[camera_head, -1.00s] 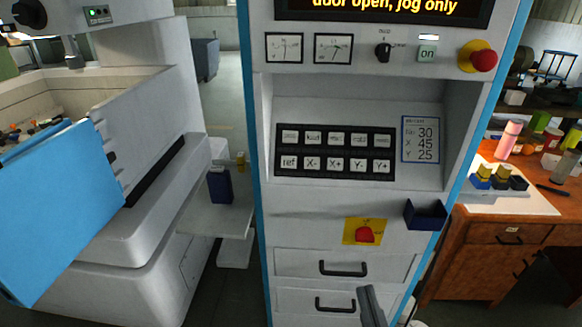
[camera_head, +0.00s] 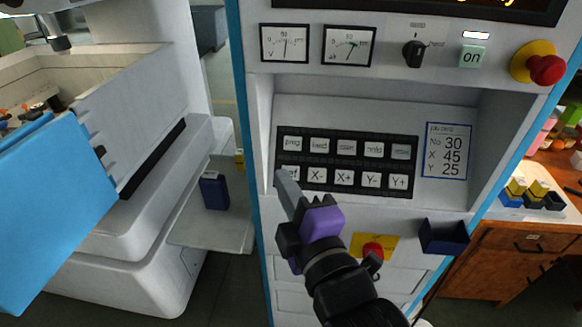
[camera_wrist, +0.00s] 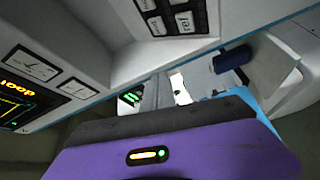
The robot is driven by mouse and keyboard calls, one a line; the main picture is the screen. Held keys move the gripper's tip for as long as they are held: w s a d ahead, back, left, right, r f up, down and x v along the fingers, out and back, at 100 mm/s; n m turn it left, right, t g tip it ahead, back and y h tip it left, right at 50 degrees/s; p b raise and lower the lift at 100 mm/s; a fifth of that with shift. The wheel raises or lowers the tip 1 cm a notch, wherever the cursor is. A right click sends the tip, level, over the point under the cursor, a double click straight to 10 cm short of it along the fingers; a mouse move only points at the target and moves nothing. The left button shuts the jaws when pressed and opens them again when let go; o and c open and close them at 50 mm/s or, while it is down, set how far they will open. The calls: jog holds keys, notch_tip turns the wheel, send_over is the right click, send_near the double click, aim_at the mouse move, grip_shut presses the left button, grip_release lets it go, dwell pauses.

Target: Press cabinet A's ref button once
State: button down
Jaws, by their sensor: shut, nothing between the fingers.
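The control cabinet (camera_head: 300,218) fills the middle of the head view; no letter A shows on it. Its black keypad (camera_head: 333,167) has two rows of pale keys. The ref button (camera_head: 293,172) is the lower left key, partly hidden by my fingertips. It shows whole, with its label, at the top of the wrist view (camera_wrist: 184,22). My gripper (camera_head: 281,177) is shut and empty, its grey tip pointing up and overlapping the ref button's left part in the head view. I cannot tell whether it touches. My purple gripper housing fills the lower wrist view.
The X- button (camera_head: 316,175) is right beside ref. A red emergency knob (camera_head: 546,69) and a green on button (camera_head: 471,56) sit above. A dark blue bin (camera_head: 443,236) juts out below. The keypad lies in a recess. A blue machine door (camera_head: 55,205) stands at left.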

jog(key=shift+w, duration=0.15)
jog(key=b, duration=0.4)
send_near(285, 166)
jog(key=w+a+r, duration=0.2)
jog(key=a, duration=0.1)
jog(key=shift+w+d+f+b, duration=0.1)
jog(key=shift+w+f+b, duration=0.15)
jog(key=shift+w, duration=0.25)
jog(key=shift+w+d+f+b, duration=0.1)
jog(key=shift+w+f+b, duration=0.15)
jog(key=shift+w, duration=0.25)
jog(key=shift+f, duration=0.1)
dwell(1.1)
jog(key=shift+w+f+b, duration=0.2)
jog(key=shift+w+b, duration=0.1)
jog(key=shift+w+f+b, duration=0.2)
jog(key=shift+w+b, duration=0.1)
jog(key=shift+w, duration=0.05)
dwell(0.7)
jog(key=shift+s, duration=0.1)
jog(key=shift+s+r+p, duration=0.45)
jog(key=shift+s+r, duration=0.05)
jog(key=shift+s, duration=0.1)
dwell(0.3)
